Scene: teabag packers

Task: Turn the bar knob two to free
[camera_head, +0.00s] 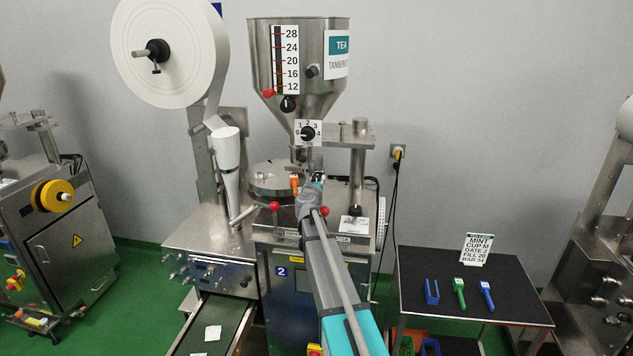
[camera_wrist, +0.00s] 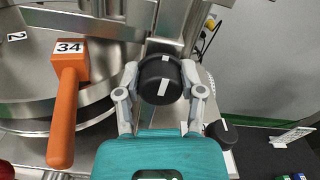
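A round black knob (camera_wrist: 161,82) with white marks on its top and side shows in the wrist view. My gripper (camera_wrist: 159,72) has one finger on either side of this knob. The fingertips are close to its sides, and I cannot tell if they press on it. In the head view my gripper (camera_head: 312,178) is at the front of the machine marked 2, beside its round plate, and my arm hides the knob there. An orange bar (camera_wrist: 67,105) with a block marked 34 is left of my gripper. It shows small in the head view (camera_head: 295,184).
A second black knob (camera_wrist: 222,134) is close to my right finger. Red-ball levers (camera_head: 274,207) flank my arm. The hopper (camera_head: 298,75) with a dial (camera_head: 308,133) is above. A dark side table (camera_head: 430,262) at right holds blue and green tools and a recipe card (camera_head: 478,249).

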